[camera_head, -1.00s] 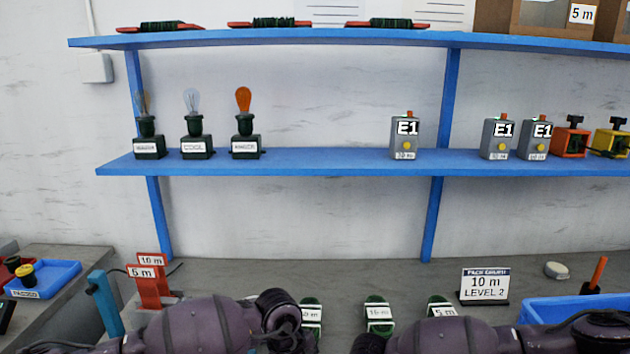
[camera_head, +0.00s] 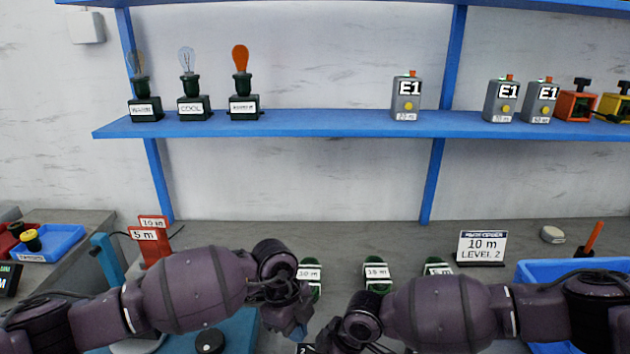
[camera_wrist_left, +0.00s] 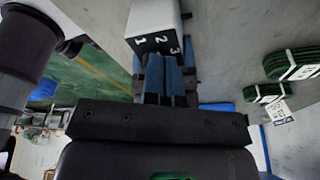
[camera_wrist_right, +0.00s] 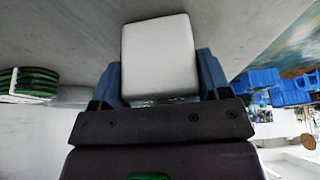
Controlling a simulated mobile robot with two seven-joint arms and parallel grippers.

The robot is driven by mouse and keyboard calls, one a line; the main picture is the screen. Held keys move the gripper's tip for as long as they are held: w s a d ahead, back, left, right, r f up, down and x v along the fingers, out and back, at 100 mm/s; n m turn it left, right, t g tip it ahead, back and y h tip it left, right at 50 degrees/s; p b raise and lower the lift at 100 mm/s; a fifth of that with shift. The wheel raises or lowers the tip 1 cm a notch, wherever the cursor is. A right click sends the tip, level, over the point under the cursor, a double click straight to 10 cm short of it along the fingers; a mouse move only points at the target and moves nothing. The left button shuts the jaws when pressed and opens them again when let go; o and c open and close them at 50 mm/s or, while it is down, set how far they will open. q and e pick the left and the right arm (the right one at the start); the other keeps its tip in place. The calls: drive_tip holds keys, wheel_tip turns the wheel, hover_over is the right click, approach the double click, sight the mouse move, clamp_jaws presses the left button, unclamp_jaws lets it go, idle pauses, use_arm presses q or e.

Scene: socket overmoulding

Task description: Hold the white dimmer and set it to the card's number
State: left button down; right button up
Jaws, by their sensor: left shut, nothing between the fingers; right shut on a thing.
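The white dimmer (camera_wrist_right: 158,58) is between the blue fingers of my right gripper (camera_wrist_right: 160,78), which is shut on it. In the left wrist view the dimmer (camera_wrist_left: 153,15) shows a dark face with the numbers 1, 2 and 3. My left gripper (camera_wrist_left: 165,66) is shut and empty, its fingertips right at that face; I cannot tell whether they touch it. The slider or knob is hidden behind the fingers. In the head view my left gripper (camera_head: 292,326) points down at the front middle. The card (camera_head: 482,247) reads 10 m, LEVEL 2.
Several green cable coils (camera_head: 376,273) lie on the bench behind my arms. A blue bin (camera_head: 535,270) stands at right, a red stand (camera_head: 150,246) at left. The blue shelf (camera_head: 300,124) above holds bulbs, grey E1 boxes and coloured boxes.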

use_arm(q)
drive_tip(key=shift+d+r, duration=0.1)
drive_tip(key=shift+r, duration=1.9)
use_arm(e)
drive_tip(key=shift+d+f, duration=0.2)
drive_tip(key=shift+d, duration=0.1)
drive_tip(key=o, duration=1)
drive_tip(key=shift+w, duration=0.1)
drive_tip(key=shift+o, duration=0.3)
drive_tip(key=shift+r, duration=0.1)
